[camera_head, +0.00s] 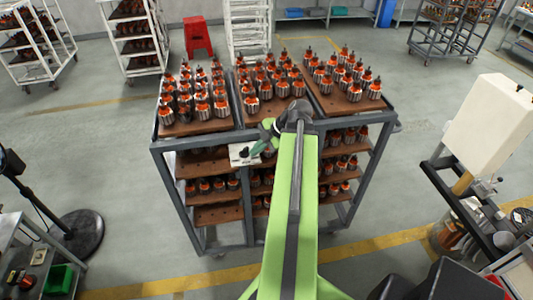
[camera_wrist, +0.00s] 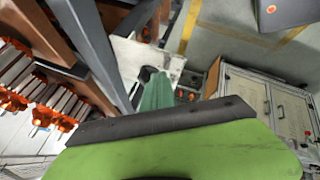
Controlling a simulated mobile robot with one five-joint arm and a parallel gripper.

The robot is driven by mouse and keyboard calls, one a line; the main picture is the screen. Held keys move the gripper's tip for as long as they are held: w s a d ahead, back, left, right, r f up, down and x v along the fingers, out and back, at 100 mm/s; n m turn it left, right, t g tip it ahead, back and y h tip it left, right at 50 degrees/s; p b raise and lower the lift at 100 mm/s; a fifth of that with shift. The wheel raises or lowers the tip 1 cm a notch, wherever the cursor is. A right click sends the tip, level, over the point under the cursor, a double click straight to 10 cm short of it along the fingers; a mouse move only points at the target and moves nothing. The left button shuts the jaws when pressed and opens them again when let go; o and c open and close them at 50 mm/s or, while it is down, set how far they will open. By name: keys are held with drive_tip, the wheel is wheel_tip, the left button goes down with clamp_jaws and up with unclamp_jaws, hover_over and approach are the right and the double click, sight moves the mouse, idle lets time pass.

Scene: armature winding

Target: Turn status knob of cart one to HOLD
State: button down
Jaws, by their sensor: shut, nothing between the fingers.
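A grey cart (camera_head: 250,222) loaded with orange-topped armatures stands in front of me in the head view. A small white plate (camera_head: 236,158) with dark marks is on its near side, below the top trays. The plate also shows in the wrist view (camera_wrist: 125,50). My gripper (camera_head: 257,150) is shut and empty, its green fingers at the plate's right side. In the wrist view my gripper (camera_wrist: 152,82) points at the plate, with a dark knob-like shape (camera_wrist: 148,72) at the fingertips. I cannot tell whether they touch it. The knob's setting and the cart's number are not readable.
A dark round stand base (camera_head: 80,232) is at the left. A bench with a pale box (camera_head: 490,122) is at the right. A red stool (camera_head: 198,38) and other racks stand behind. Bare floor with yellow lines surrounds the cart.

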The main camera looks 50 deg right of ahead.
drive_tip(key=shift+w+d, duration=0.1)
drive_tip(key=shift+w, duration=0.5)
drive_tip(key=shift+d, duration=0.35)
drive_tip(key=shift+a, duration=0.2)
drive_tip(key=shift+s, duration=0.15)
drive_tip(key=shift+w+n, duration=0.25)
drive_tip(key=shift+n, duration=0.05)
